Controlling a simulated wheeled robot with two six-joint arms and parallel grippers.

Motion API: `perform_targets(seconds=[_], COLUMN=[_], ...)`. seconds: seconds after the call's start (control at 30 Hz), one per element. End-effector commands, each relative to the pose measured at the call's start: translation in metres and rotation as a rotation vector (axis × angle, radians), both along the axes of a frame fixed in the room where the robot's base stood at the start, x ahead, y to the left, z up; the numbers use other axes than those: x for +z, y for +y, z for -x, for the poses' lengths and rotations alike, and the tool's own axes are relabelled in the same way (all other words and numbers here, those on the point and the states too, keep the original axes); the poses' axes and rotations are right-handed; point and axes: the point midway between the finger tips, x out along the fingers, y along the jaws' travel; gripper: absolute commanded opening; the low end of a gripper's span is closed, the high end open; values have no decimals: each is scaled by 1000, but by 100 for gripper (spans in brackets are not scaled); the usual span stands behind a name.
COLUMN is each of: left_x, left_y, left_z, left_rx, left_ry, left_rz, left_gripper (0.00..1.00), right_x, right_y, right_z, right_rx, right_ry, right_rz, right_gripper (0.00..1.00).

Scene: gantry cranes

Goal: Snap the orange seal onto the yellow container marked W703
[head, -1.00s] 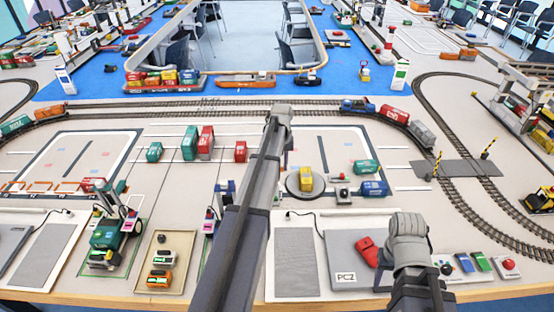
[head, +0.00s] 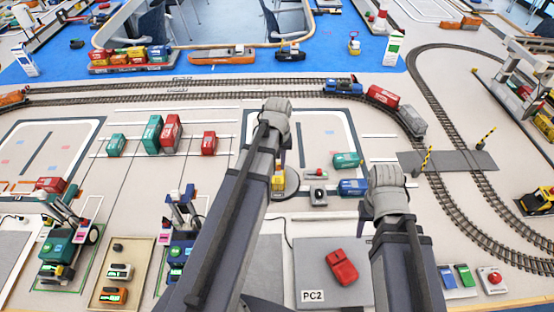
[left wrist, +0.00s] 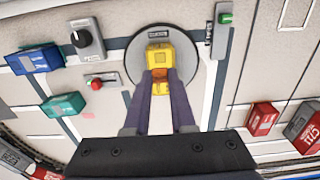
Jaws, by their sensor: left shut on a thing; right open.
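The yellow container (left wrist: 160,54) stands on a round grey turntable (left wrist: 134,60) in the left wrist view; its marking is too small to read. In the head view it shows (head: 279,183) partly hidden by my left arm. My left gripper (left wrist: 160,76) points at the container's near side. Its fingers are shut on the small orange seal (left wrist: 160,74), which is close to the container. Whether the seal touches the container I cannot tell. In the head view my left gripper is hidden by its arm.
Around the turntable are a black knob box (left wrist: 86,37), a red button box (left wrist: 101,81), a blue container (left wrist: 34,59) and a green container (left wrist: 63,104). Red containers (left wrist: 262,118) lie to the right.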

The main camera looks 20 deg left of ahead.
Motion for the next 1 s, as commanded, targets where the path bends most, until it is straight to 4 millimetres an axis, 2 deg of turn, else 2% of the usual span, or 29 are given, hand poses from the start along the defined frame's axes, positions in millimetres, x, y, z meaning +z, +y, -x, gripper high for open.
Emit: perform_targets(seconds=[0.27,0.7,1.0], left_x=[-13,-49,-52], left_y=[0,0,0], left_z=[0,0,0], left_rx=[0,0,0], left_ry=[0,0,0], left_rz=[0,0,0], left_gripper=[0,0,0], right_x=[-13,-49,-52], right_y=[0,0,0], right_z=[0,0,0], right_rx=[0,0,0], right_ry=[0,0,0], right_rz=[0,0,0], right_gripper=[50,50,50])
